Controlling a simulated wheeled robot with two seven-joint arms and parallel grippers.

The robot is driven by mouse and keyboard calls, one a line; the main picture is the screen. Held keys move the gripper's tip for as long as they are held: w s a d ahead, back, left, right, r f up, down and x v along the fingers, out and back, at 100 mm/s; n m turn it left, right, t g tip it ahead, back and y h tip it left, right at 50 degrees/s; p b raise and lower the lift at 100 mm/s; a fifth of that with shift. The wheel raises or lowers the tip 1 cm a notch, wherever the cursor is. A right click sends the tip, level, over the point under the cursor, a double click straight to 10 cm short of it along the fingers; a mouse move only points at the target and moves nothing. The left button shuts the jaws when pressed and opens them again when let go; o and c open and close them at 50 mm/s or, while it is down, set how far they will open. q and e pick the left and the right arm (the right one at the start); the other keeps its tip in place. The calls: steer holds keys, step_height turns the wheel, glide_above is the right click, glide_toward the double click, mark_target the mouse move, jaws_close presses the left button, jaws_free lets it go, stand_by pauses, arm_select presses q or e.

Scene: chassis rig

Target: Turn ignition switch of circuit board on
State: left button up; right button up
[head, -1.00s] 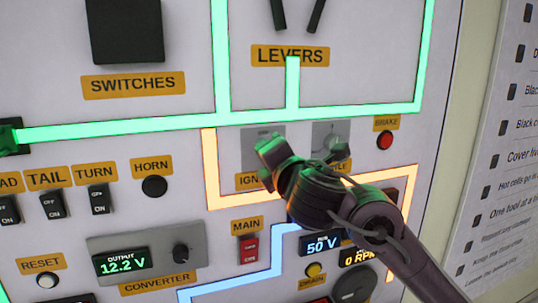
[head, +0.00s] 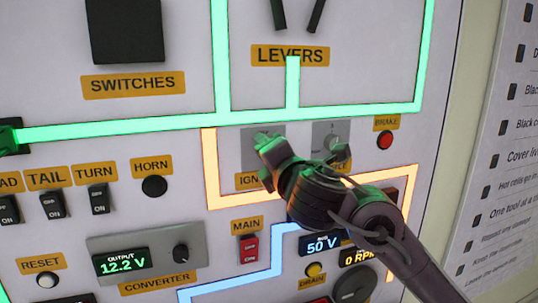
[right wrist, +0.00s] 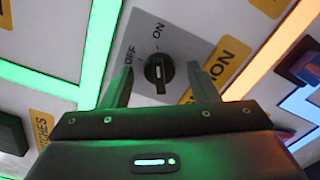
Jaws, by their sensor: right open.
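The ignition switch (right wrist: 158,72) is a black rotary knob on a grey plate (right wrist: 148,30) marked OFF and ON, seen in the right wrist view. The knob's white mark lies nearer the OFF side than I can place exactly. My right gripper (right wrist: 163,82) is open, with one finger on each side of the knob; whether they touch it I cannot tell. In the head view my right gripper (head: 268,150) covers most of the ignition plate (head: 250,150) and part of its label (head: 246,181). My left gripper is not in view.
A second grey plate (head: 345,130) with a knob sits just right of my gripper, partly hidden. A red brake button (head: 384,140) is further right. The MAIN switch (head: 249,249) and the voltage display (head: 321,244) lie below. Levers (head: 316,14) hang above.

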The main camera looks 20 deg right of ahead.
steer(key=s+p, duration=0.2)
steer(key=s, duration=0.5)
steer(key=shift+s+d, duration=0.15)
steer(key=shift+s, duration=0.2)
